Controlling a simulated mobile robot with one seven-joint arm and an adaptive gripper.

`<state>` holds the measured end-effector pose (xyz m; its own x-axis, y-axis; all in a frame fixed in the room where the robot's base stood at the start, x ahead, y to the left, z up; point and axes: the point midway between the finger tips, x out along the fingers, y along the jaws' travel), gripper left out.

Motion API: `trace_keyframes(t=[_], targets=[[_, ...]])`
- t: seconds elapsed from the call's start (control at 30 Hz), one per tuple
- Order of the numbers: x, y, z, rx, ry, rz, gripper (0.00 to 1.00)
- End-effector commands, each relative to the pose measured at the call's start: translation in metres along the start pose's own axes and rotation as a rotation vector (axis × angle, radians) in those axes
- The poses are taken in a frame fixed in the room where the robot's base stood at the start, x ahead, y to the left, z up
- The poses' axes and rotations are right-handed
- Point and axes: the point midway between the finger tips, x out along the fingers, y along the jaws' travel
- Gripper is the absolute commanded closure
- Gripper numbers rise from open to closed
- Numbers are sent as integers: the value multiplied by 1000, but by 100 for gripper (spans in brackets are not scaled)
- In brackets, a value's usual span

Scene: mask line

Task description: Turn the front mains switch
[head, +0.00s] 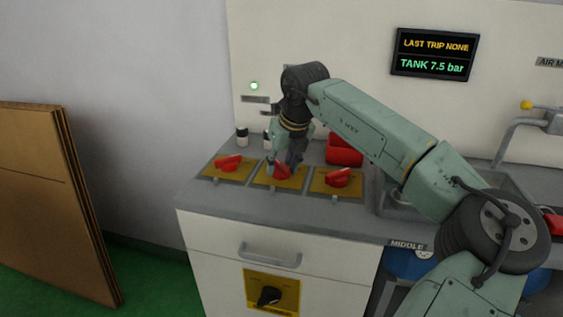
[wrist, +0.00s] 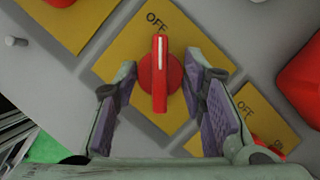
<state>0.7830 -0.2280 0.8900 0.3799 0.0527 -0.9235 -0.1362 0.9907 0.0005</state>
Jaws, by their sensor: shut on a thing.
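Three red rotary switches on yellow plates sit on the grey counter: a left one (head: 228,162), a middle one (head: 281,173) and a right one (head: 338,178). My gripper (head: 283,164) points down over the middle switch and is shut on it. In the wrist view the middle switch's red handle (wrist: 160,75) stands between the fingers of my gripper (wrist: 160,88). Its white line points toward the OFF mark.
A red block-like object (head: 344,150) stands behind the right switch. A sink (head: 400,196) and tap (head: 515,130) are to the right. Brown boards (head: 50,200) lean at the left. A wall display (head: 434,54) reads TANK 7.5 bar.

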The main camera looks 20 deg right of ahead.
Motion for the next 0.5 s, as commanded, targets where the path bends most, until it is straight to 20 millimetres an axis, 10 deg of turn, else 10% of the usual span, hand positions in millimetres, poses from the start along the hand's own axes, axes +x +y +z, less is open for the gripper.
trace_keyframes(t=[0.5], targets=[[1,0,-1,-66,3,28,90]])
